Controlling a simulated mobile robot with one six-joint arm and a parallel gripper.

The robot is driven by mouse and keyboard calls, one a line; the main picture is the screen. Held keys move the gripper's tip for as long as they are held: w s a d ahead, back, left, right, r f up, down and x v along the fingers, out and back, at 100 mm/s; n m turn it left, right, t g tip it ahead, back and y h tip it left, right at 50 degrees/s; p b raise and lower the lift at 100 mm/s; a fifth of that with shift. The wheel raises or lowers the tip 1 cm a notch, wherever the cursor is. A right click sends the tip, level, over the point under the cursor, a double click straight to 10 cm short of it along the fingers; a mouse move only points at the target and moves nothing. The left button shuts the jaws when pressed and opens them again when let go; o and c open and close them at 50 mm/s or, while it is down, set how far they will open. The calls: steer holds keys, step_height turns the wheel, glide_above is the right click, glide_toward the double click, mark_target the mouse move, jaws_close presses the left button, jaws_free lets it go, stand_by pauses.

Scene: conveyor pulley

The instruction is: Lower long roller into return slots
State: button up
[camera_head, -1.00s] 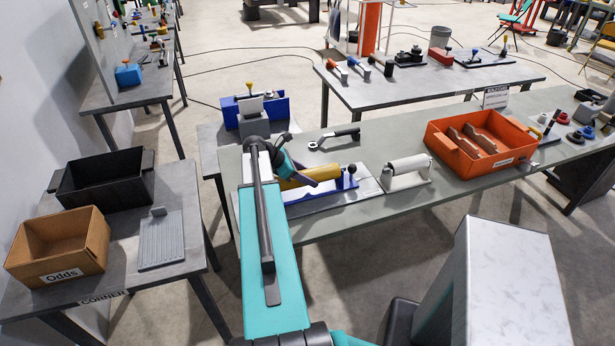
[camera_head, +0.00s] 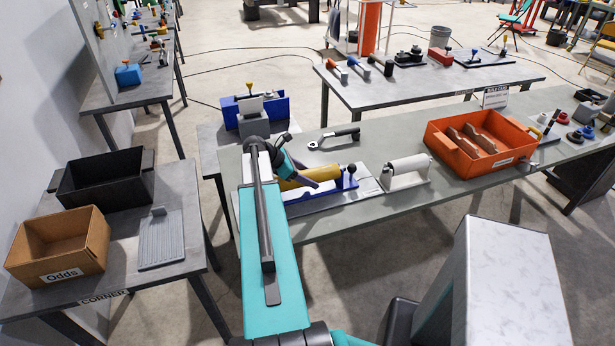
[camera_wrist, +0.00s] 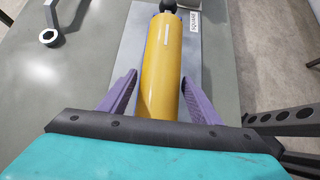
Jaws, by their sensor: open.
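A long yellow roller (camera_wrist: 160,65) lies between the fingers of my gripper (camera_wrist: 160,79) in the wrist view. The purple fingers are spread, one on each side, with a narrow gap visible between each and the roller. A dark round end shows at its far tip. The roller (camera_head: 295,183) is partly hidden by my gripper (camera_head: 310,181) in the head view. It lies over a light grey plate (camera_head: 366,190) on the bench, near a blue bracket (camera_head: 346,178) at its right end. The roller's near end and any slots under it are hidden.
A white roller in a stand (camera_head: 407,172) is to the right, then an orange tray (camera_head: 440,147) with brown parts. A wrench (camera_head: 333,138) lies behind the plate. A blue fixture (camera_head: 263,108) stands behind my arm. Bare bench (camera_head: 390,130) shows at the back.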

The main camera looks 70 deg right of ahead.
mark_target(302, 173)
steer(key=shift+p+v, duration=1.1)
steer(key=shift+v, duration=0.65)
stand_by(1.0)
steer(key=shift+o, duration=0.4)
steer(key=shift+a, duration=0.1)
steer(key=o, duration=0.5)
steer(key=shift+f, duration=0.25)
steer(key=o, duration=0.4)
steer(key=shift+r, duration=0.15)
steer(key=shift+o, duration=0.5)
